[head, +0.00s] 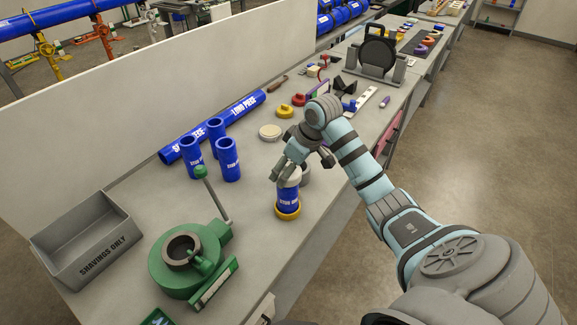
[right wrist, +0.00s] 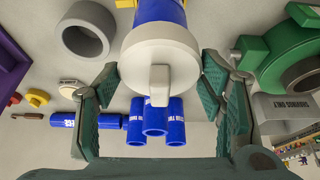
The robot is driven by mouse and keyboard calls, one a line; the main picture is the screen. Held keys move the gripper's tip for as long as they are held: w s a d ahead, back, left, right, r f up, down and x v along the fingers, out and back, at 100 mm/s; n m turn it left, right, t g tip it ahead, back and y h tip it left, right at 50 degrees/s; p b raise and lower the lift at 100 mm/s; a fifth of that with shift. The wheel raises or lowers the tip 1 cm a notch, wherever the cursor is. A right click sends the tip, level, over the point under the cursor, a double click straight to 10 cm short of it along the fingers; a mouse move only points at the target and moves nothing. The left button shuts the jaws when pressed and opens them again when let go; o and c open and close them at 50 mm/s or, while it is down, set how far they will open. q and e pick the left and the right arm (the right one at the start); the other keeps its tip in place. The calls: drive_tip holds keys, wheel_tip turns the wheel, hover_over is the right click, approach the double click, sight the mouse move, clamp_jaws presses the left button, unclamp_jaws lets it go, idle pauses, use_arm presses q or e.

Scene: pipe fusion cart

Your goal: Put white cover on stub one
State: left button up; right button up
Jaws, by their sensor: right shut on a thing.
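A blue stub (head: 288,197) stands upright on the bench with a yellow ring (head: 288,213) around its foot. The white cover (head: 290,180) is at its top end, in line with it; I cannot tell how far it is seated. In the right wrist view the white cover (right wrist: 160,60) with its square knob lies between my fingers, with the blue stub (right wrist: 160,10) behind it. My right gripper (head: 286,171) comes from above and is shut on the white cover. My left gripper is not in view.
Several blue pieces, including upright stubs (head: 228,160) and a long pipe (head: 240,107), are to the left. A grey ring (head: 304,173) stands close beside the stub. A green tool (head: 185,270) and a grey shavings bin (head: 85,245) are at front left. A pale disc (head: 270,132) lies behind.

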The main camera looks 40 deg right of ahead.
drive_tip(key=shift+f, duration=1.1)
drive_tip(key=o, duration=1)
drive_tip(key=shift+r, duration=0.15)
drive_tip(key=v, duration=1.2)
